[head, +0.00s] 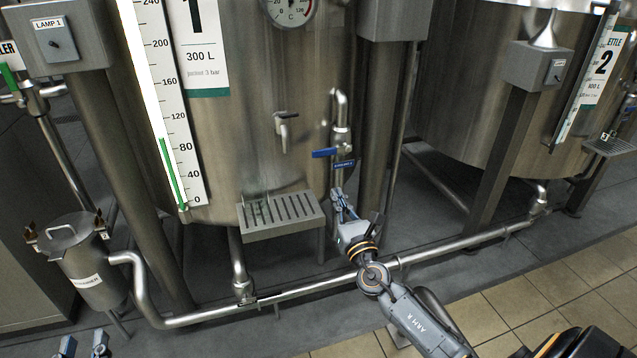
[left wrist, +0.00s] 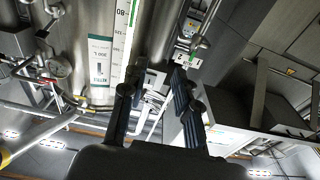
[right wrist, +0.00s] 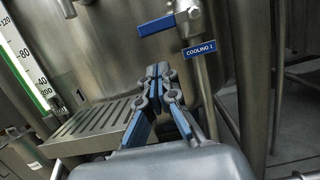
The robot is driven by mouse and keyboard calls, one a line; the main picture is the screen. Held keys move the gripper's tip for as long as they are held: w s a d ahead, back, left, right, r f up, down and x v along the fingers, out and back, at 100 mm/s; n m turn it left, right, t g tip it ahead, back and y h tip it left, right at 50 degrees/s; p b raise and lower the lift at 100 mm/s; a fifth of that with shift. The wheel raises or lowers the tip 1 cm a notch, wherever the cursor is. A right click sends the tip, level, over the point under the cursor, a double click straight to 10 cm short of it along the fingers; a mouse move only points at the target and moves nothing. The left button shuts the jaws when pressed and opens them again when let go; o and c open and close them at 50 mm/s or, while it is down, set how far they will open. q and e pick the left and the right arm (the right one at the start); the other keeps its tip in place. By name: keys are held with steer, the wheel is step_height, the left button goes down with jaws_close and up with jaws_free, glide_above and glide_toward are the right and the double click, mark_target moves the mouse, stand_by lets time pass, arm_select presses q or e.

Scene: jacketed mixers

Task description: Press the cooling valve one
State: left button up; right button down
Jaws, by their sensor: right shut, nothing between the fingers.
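The cooling valve one has a blue lever (head: 325,152) on a vertical steel pipe at the front of kettle 1. Its blue tag (right wrist: 199,49) reads "COOLING 1". In the right wrist view the lever (right wrist: 156,25) points left from the pipe, roughly level and slightly tilted. My right gripper (head: 338,193) is shut and empty, just below the lever. In the right wrist view its fingertips (right wrist: 158,72) show below the lever, with a visible gap between. My left gripper (head: 84,344) shows only its fingertips at the lower left; the left wrist view (left wrist: 154,82) shows its fingers spread and empty.
A slotted drip tray (head: 282,217) juts out left of my right gripper, under a small tap (head: 285,130). A steel strainer pot (head: 80,262) stands at the left. A low pipe (head: 440,253) runs along the floor. Kettle 2 (head: 490,90) stands at the right.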

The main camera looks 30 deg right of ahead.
mark_target(332, 151)
arm_select(q)
steer(key=shift+s+r, duration=0.15)
steer(key=shift+r, duration=0.1)
arm_select(e)
steer(key=shift+a+r, duration=0.1)
steer(key=shift+r, duration=0.2)
steer(key=shift+w, duration=0.1)
